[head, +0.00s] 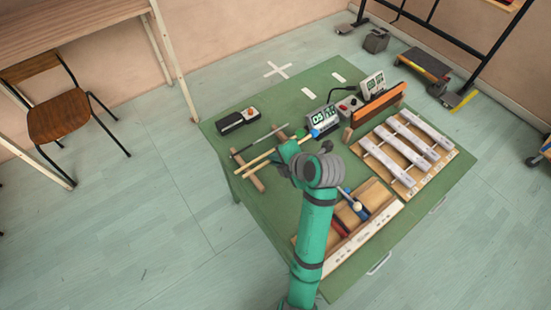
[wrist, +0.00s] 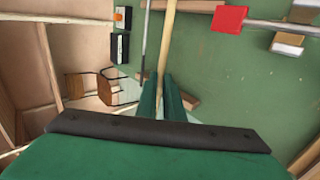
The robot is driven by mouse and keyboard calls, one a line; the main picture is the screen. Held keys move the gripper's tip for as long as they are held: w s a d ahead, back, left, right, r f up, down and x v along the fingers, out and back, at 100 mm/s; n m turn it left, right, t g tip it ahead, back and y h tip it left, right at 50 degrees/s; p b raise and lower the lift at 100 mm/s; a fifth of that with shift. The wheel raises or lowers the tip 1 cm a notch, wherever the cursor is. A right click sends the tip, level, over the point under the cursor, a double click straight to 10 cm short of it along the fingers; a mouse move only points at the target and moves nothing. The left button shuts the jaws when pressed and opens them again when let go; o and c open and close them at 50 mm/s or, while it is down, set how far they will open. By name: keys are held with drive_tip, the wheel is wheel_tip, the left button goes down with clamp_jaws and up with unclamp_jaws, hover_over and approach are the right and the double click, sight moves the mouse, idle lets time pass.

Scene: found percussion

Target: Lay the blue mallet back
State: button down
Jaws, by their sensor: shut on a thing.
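My gripper (wrist: 162,84) is shut on a pale wooden handle (wrist: 166,45), which runs up out of the wrist view between its two green fingers. In the head view the handle (head: 257,161) slants over a rack of two wooden rails, and a small blue head (head: 315,133) shows towards its far end, by a display. I cannot tell whether the handle touches the rails. The near rail (head: 256,181) and far rail (head: 283,130) are partly visible. A grey stick (head: 257,141) lies across them beside the handle. My wrist hides the fingertips in the head view.
A black box (head: 237,120) lies behind the rack. A display (head: 322,119) stands near the far rail. A wooden tray (head: 362,235) with blocks and a xylophone-like board (head: 412,152) stand to the right. A red head (wrist: 229,19) shows in the wrist view.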

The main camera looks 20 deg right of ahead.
drive_tip(key=shift+r, duration=0.1)
drive_tip(key=shift+f, duration=3.2)
drive_tip(key=shift+f, duration=0.3)
drive_tip(key=c, duration=1.8)
unclamp_jaws()
drive_tip(key=shift+s, duration=0.1)
drive_tip(key=v, duration=1)
drive_tip(key=shift+s+d+r, duration=0.1)
drive_tip(key=shift+s+r, duration=0.15)
